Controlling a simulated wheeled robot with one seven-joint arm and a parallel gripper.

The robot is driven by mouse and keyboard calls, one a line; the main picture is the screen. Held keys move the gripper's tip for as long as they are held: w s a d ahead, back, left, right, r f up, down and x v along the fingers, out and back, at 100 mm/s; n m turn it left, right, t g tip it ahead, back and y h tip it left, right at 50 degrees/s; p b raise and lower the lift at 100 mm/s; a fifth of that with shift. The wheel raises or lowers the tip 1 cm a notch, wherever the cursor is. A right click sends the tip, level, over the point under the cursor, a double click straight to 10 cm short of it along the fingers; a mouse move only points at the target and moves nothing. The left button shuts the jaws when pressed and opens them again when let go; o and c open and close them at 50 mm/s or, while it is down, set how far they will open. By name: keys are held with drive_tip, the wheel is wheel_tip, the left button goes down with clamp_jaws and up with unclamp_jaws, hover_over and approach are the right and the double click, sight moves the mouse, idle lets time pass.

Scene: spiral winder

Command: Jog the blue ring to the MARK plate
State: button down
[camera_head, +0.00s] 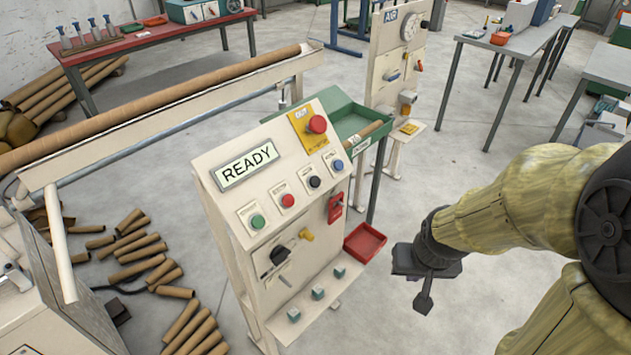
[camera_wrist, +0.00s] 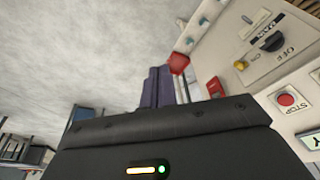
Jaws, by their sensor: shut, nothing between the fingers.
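The cream control panel (camera_head: 233,240) shows READY on its display (camera_head: 247,166). It carries a green button (camera_head: 258,222), a red button (camera_head: 288,200), a black button (camera_head: 314,182) and a blue button (camera_head: 338,165). Their labels are too small to read in the head view. In the wrist view the red STOP button (camera_wrist: 286,99) shows at the right. I cannot make out a blue ring or a MARK plate in either view. My gripper (camera_head: 424,303) is shut and empty, pointing down, right of the panel and apart from it; its fingers also show in the wrist view (camera_wrist: 158,88).
A red emergency button (camera_head: 317,124) on a yellow plate tops the panel. A black rotary switch (camera_head: 279,255), a yellow knob (camera_head: 306,235) and a red tray (camera_head: 365,243) are lower. A long brown tube (camera_head: 160,104) runs left.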

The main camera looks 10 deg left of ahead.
sight(315, 182)
drive_tip(key=w+a+m+t+y, duration=0.15)
drive_tip(key=w+a+t, duration=0.25)
drive_tip(key=w, duration=0.6)
drive_tip(key=w+a+m+t+y, duration=0.1)
drive_tip(key=w+a+t+y, duration=0.25)
drive_tip(key=w, duration=0.65)
drive_tip(key=w+a+r+m+t+y, duration=0.2)
drive_tip(key=a+r+m+t+y, duration=0.1)
drive_tip(key=a+t+y, duration=0.1)
drive_tip(key=a+y, duration=0.1)
drive_tip(key=a, duration=0.1)
drive_tip(key=shift+a+r+y, duration=0.25)
drive_tip(key=shift+a+y, duration=0.05)
drive_tip(key=shift+t, duration=0.25)
drive_tip(key=shift+w+a+f+b, duration=0.6)
drive_tip(key=shift+w+a+f, duration=0.1)
drive_tip(key=shift+a+f, duration=0.2)
drive_tip(key=shift+w+a+f+b, duration=0.65)
drive_tip(key=shift+w+a+f, duration=0.15)
drive_tip(key=shift+f, duration=0.2)
drive_tip(key=shift+w+a+f+b, duration=0.6)
drive_tip(key=shift+w+a+f, duration=0.05)
drive_tip(key=shift+a+f, duration=0.3)
